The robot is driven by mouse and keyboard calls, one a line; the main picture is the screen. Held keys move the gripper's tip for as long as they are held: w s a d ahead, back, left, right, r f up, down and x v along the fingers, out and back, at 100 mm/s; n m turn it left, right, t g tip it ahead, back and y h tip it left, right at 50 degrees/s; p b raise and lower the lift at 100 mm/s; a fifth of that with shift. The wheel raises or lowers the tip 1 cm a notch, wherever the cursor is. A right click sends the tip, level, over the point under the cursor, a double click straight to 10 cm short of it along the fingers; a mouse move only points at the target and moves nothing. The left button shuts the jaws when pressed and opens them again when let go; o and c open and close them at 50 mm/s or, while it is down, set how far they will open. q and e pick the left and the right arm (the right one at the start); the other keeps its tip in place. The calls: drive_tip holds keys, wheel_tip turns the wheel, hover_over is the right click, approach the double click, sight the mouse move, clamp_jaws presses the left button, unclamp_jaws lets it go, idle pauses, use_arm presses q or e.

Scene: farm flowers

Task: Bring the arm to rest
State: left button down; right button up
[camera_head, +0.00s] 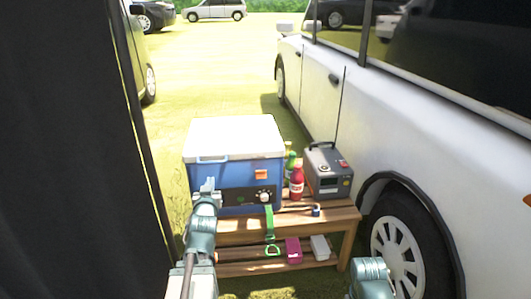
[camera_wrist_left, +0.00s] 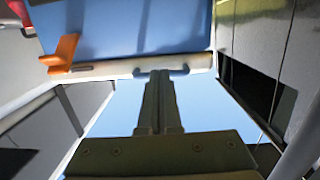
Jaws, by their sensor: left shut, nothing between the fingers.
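My left arm (camera_head: 202,235) reaches up from the bottom of the head view. My left gripper (camera_head: 208,186) is shut and empty, in front of the left part of the blue cooler (camera_head: 231,171). In the left wrist view the shut fingers (camera_wrist_left: 160,78) point at the cooler's pale lid rim (camera_wrist_left: 110,68), near a handle. I cannot tell whether they touch it. The cooler's white lid (camera_head: 233,137) looks closed. Part of my right arm (camera_head: 370,278) shows at the bottom; its gripper is out of view.
The cooler stands on a wooden slatted bench (camera_head: 334,217) with a red bottle (camera_head: 297,182), a green bottle (camera_head: 290,160) and a grey power box (camera_head: 328,171). Pink (camera_head: 293,250) and white (camera_head: 320,247) boxes are below. A white car (camera_head: 435,125) stands right, a dark panel (camera_head: 65,150) left.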

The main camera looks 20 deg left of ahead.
use_arm(q)
drive_tip(key=d+f+m+g+h, duration=0.15)
drive_tip(key=d+f, duration=0.25)
drive_tip(key=d, duration=0.4)
drive_tip(key=d+f+m+g+h+p, duration=0.1)
drive_tip(key=d+f+g+h, duration=0.25)
drive_tip(key=d, duration=0.35)
drive_tip(key=d+f+m+g+h, duration=0.1)
drive_tip(key=d+f+m, duration=0.1)
drive_tip(key=d+f, duration=0.45)
drive_tip(key=s+d+f+m+g+h+p, duration=0.1)
drive_tip(key=s+d+f+m+g, duration=0.2)
drive_tip(key=s+d, duration=0.55)
drive_tip(key=s+d+m+g, duration=0.2)
drive_tip(key=s+d+g, duration=0.3)
drive_tip(key=s+d, duration=0.4)
wheel_tip(320, 180, up, 38)
drive_tip(key=d+p, duration=0.1)
drive_tip(key=p, duration=3.7)
drive_tip(key=shift+d+f+g, duration=0.15)
drive_tip(key=shift+d+g, duration=0.2)
drive_tip(key=shift+g, duration=0.05)
